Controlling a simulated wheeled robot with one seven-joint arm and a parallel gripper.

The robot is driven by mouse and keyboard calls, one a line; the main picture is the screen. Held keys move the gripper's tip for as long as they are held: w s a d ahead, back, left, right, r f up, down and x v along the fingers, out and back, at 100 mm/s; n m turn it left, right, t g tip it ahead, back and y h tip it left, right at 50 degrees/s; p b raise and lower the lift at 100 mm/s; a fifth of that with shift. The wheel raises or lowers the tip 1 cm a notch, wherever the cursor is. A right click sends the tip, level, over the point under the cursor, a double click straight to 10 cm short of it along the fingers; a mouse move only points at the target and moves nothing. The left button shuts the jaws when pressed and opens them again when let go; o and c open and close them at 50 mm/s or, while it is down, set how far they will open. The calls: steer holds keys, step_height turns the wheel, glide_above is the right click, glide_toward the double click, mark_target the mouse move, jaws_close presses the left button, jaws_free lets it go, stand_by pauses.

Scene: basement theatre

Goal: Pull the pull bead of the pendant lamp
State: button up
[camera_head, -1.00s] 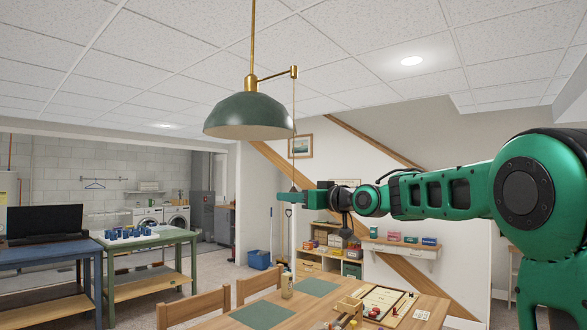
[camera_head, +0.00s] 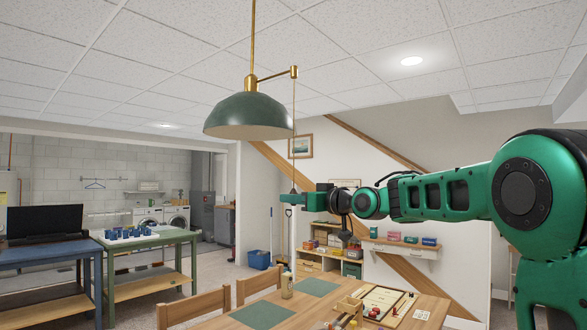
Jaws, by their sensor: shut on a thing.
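The pendant lamp (camera_head: 250,117) has a dark green dome shade and hangs from the ceiling on a brass rod. A short brass arm (camera_head: 277,76) reaches right from above its shade. A thin cord (camera_head: 294,150) hangs from that arm's end, past the shade's right edge. The small pull bead (camera_head: 293,190) is at the cord's lower end and is partly hidden by my gripper. My gripper (camera_head: 291,198) comes in from the right, well below the shade, and is shut on the bead. The cord looks straight and close to vertical. The lamp's bulb is not visible.
A wooden table (camera_head: 208,320) with green mats and a game board (camera_head: 383,302) stands below. Shelves (camera_head: 325,250) line the wall behind. Open air surrounds the cord on the left.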

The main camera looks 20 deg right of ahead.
steer(key=shift+f, duration=0.65)
steer(key=shift+r, duration=0.9)
steer(key=o, duration=0.8)
steer(key=v, duration=0.8)
stand_by(0.4)
